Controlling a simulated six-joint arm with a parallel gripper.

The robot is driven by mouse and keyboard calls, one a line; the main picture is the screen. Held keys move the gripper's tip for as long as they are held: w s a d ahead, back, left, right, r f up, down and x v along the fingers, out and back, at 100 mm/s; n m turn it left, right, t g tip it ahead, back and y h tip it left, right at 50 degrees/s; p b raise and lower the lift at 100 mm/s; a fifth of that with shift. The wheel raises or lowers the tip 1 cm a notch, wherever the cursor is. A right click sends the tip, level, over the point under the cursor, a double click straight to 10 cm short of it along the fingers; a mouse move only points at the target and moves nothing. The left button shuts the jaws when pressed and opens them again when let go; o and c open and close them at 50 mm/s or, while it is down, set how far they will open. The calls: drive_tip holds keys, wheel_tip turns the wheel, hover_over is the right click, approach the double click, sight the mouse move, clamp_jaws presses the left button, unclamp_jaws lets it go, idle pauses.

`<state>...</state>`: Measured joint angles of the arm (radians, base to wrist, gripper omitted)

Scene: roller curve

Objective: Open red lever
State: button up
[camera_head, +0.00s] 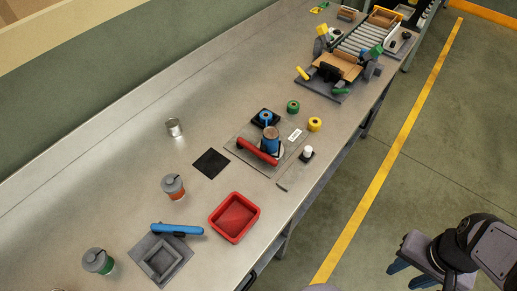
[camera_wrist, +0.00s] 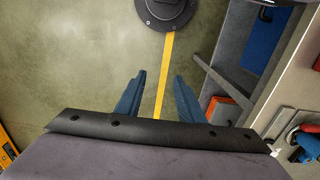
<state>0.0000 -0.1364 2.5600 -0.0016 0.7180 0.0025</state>
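The red lever (camera_head: 258,151) lies at a slant on a grey plate in the middle of the bench, in front of a blue and brown cylinder (camera_head: 271,138). My gripper (camera_head: 408,275) is at the lower right of the head view, over the floor and well away from the lever. In the wrist view my gripper (camera_wrist: 158,90) shows two blue fingers spread apart with only floor between them. It is open and empty. Red and blue parts (camera_wrist: 306,143) show at the right edge of the wrist view, too cut off to identify.
A red tray (camera_head: 256,212), a blue lever (camera_head: 176,229) on a grey fixture and lidded cups (camera_head: 172,185) are on the near bench. A roller conveyor (camera_head: 364,42) is at the far end.

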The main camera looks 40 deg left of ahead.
drive_tip(key=w+a+m+y, duration=0.3)
drive_tip(key=w+a+m, duration=0.1)
drive_tip(key=a, duration=0.6)
drive_tip(key=w+a+m+y, duration=0.25)
drive_tip(key=a+m, duration=0.25)
drive_tip(key=a, duration=0.5)
drive_tip(key=m+y+b, duration=0.2)
drive_tip(key=m+y, duration=0.2)
drive_tip(key=m, duration=0.5)
approach(274, 160)
drive_tip(key=shift+a+f+h, duration=0.25)
drive_tip(key=shift+a+f, duration=0.15)
drive_tip(key=shift+a, duration=0.4)
drive_tip(key=shift+p+x, duration=0.8)
drive_tip(key=shift+x, duration=2.8)
clamp_jaws()
